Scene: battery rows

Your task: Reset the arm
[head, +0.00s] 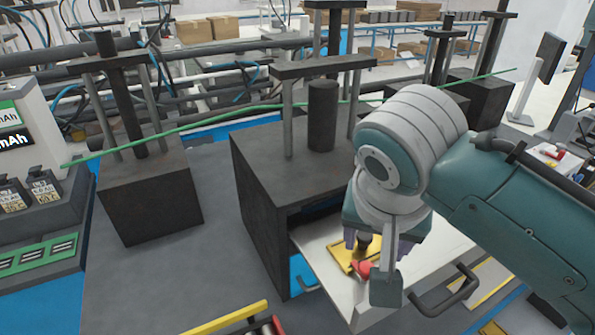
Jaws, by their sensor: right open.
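My right arm comes in from the right, and its gripper (377,236) points down over a white pulled-out tray (432,257) at the front of a dark press box (262,190). The gripper is open. A yellow plate (341,252) lies in the tray under it, and a red piece (361,270) lies beside the plate, partly covered by the gripper. I cannot tell whether the fingers touch either. My left gripper is not in view.
A second dark press (150,205) stands at the left, beside a grey device with green labels (40,255). The tray has a dark handle (447,298). A yellow bar (225,320) lies at the bottom edge.

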